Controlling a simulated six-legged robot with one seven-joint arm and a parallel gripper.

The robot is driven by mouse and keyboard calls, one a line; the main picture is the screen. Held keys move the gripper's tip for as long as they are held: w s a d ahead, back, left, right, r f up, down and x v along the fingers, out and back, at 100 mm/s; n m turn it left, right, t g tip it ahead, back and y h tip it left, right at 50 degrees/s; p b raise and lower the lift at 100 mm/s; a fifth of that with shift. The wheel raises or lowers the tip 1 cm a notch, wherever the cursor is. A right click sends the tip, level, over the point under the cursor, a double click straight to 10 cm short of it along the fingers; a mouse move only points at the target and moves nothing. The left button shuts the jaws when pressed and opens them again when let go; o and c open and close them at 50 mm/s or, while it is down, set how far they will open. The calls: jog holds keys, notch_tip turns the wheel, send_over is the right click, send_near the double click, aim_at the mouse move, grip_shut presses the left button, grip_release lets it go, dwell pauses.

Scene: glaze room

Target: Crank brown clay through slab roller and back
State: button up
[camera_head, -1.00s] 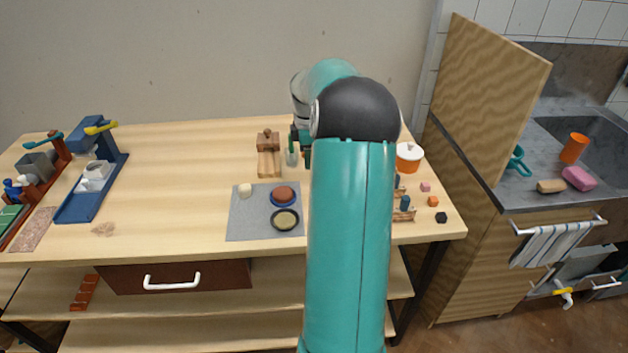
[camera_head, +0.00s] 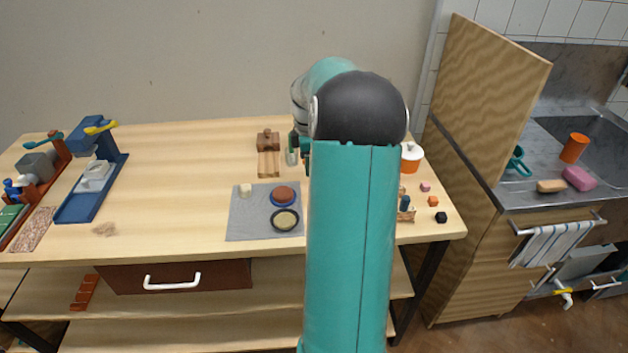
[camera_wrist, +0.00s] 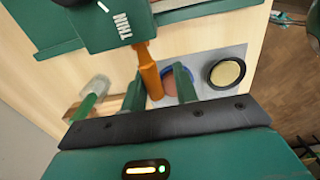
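In the wrist view, a green box marked THIN (camera_wrist: 105,22) shows at the top, joined to a green body that looks like the slab roller. An orange-brown handle (camera_wrist: 149,75) extends from the box. My gripper (camera_wrist: 160,72) is open, its two green fingers on either side of the handle. The left finger is close to it; a gap shows on the right. Whether a finger touches cannot be told. A reddish-brown clay disc (camera_head: 284,193) on a blue plate lies on a grey mat (camera_head: 243,222); it is partly hidden in the wrist view (camera_wrist: 171,88). In the head view, my arm hides the roller.
A blue press (camera_head: 85,200) stands left. The table between press and mat is mostly clear.

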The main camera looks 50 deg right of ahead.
jog(key=shift+s+a+f, duration=0.3)
jog(key=shift+s+a, duration=0.15)
jog(key=shift+a, duration=0.05)
jog(key=shift+s+a+f, duration=0.25)
jog(key=shift+s+a, duration=0.15)
jog(key=shift+a, duration=0.05)
jog(key=shift+f, duration=0.1)
jog(key=shift+s+a+f, duration=0.6)
jog(key=shift+a+f, duration=0.1)
jog(key=shift+f, duration=0.1)
jog(key=shift+w+d, duration=0.25)
jog(key=shift+d, duration=0.1)
notch_tip(320, 180, up, 7)
dwell(0.5)
